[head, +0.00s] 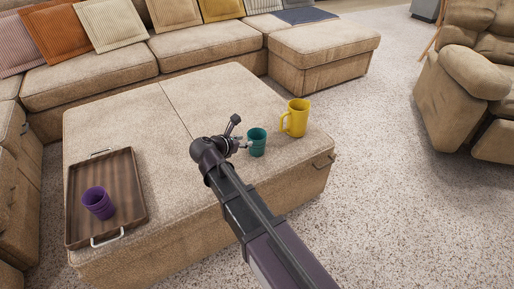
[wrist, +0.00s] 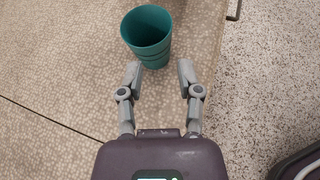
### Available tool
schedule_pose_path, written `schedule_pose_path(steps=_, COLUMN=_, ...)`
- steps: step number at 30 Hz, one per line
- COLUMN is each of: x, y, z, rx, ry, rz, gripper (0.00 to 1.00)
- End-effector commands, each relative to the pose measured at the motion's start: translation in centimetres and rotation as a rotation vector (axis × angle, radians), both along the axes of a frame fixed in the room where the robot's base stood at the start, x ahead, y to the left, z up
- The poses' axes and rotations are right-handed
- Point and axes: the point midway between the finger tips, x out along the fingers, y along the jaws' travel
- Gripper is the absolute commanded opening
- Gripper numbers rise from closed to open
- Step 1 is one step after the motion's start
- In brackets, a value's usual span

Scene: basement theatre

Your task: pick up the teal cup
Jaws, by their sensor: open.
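The teal cup (head: 257,142) stands upright on the beige ottoman (head: 130,95), near its right part. In the wrist view the teal cup (wrist: 147,33) is at the top, just beyond the fingertips, with its open rim facing the camera. My gripper (head: 244,143) is just left of the cup in the head view. In the wrist view my gripper (wrist: 159,74) is open, with its two fingers apart and nothing between them. The cup sits slightly left of the middle of the gap. I cannot tell whether a fingertip touches it.
A yellow mug (head: 296,117) stands close to the right of the teal cup. A wooden tray (head: 128,184) at the ottoman's left holds a purple cup (head: 98,202). A sofa (head: 200,45) lies behind and an armchair (head: 470,80) at right. The ottoman's middle is clear.

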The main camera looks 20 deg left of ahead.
Motion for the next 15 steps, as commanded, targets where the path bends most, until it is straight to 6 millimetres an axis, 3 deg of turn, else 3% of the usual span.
schedule_pose_path(steps=1, x=-0.5, y=1.6, z=-0.1, rx=-0.039, ry=-0.009, rz=0.042, gripper=0.46)
schedule_pose_path(steps=6, x=-1.5, y=4.2, z=0.4, rx=-0.136, ry=-0.034, rz=0.129, gripper=0.46)
schedule_pose_path(steps=15, x=-1.9, y=5.0, z=0.7, rx=-0.168, ry=-0.041, rz=0.155, gripper=0.46)
